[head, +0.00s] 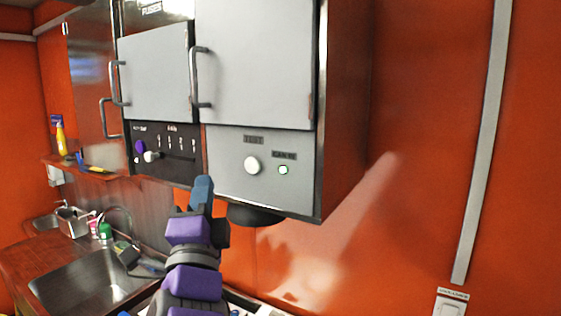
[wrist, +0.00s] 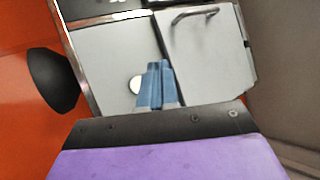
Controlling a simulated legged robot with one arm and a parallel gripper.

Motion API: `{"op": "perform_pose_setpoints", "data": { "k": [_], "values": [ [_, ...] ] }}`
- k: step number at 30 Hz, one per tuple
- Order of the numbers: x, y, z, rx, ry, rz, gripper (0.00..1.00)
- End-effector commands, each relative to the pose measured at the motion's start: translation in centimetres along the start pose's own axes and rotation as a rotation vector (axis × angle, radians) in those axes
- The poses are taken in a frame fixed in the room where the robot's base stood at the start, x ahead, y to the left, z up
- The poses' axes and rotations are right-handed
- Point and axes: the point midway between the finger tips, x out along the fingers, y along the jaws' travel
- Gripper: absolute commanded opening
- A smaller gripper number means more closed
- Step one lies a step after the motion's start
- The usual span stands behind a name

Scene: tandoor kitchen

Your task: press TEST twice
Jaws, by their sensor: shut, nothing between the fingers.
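The TEST button (head: 252,165) is a round white knob on the grey panel (head: 228,180) under the right cabinet door. The TEST label (head: 253,139) sits just above it. A small green-ringed light (head: 283,170) with its own label is to its right. My gripper (head: 203,185) is shut and empty, pointing up, left of and a little below the button in the head view. In the wrist view my gripper (wrist: 155,80) partly overlaps the white button (wrist: 135,85). I cannot tell whether they touch.
A black panel (head: 165,152) with a purple knob and several switches is left of the grey panel. A dark round fitting (head: 255,214) hangs beneath the cabinet. A sink (head: 85,280) and counter lie below left. The orange wall (head: 420,130) at right is mostly clear.

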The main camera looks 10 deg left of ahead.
Motion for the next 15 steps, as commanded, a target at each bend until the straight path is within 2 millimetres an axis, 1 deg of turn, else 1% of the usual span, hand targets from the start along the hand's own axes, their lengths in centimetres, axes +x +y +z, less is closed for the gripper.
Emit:
{"op": "perform_pose_setpoints", "data": {
  "k": [4,15],
  "values": [
    [-0.01,-0.52,-0.25,0.013,0.012,-0.015,0.0],
    [0.13,-0.42,-0.67,0.012,0.014,-0.014,0.0]
  ]
}}
